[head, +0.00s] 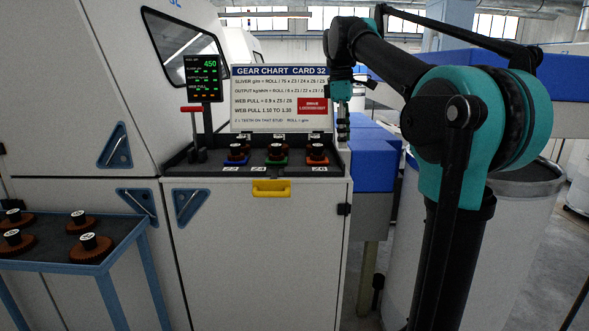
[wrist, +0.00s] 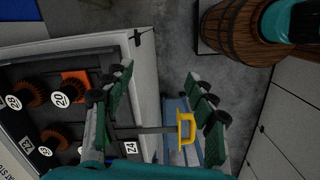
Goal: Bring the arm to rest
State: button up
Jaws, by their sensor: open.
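My arm rises at the right of the head view and reaches over to the gear bench. My gripper (head: 343,128) hangs at the right end of the dark gear tray (head: 200,170), beside the chart board. In the wrist view my gripper (wrist: 160,105) has its fingers spread wide, with nothing held between them. A yellow handle (wrist: 185,128) shows beyond the fingers in that view. In the head view the yellow handle (head: 271,189) is on the cabinet front, below the tray. I cannot tell from the head view how far the fingertips are from the tray.
A red-handled lever (head: 191,109) and a screen (head: 203,79) stand left of the chart (head: 279,98). A blue-framed trolley (head: 118,250) holds several brown gears. A pale can (head: 520,230) stands right.

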jog(key=s+d+f+m+t, duration=0.1)
jog(key=s+d+f+m, duration=0.2)
jog(key=f, duration=0.8)
jog(key=s+f+m+t, duration=0.1)
jog(key=s+f+m, duration=0.25)
jog(key=f, duration=0.85)
jog(key=s+d+f+m+t+y, duration=0.1)
jog(key=s+f+m, duration=0.7)
jog(key=s+f, duration=0.8)
notch_tip(320, 180, down, 3)
jog(key=shift+d+f+t, duration=0.2)
jog(key=shift+d+t, duration=0.3)
jog(key=shift+t, duration=0.1)
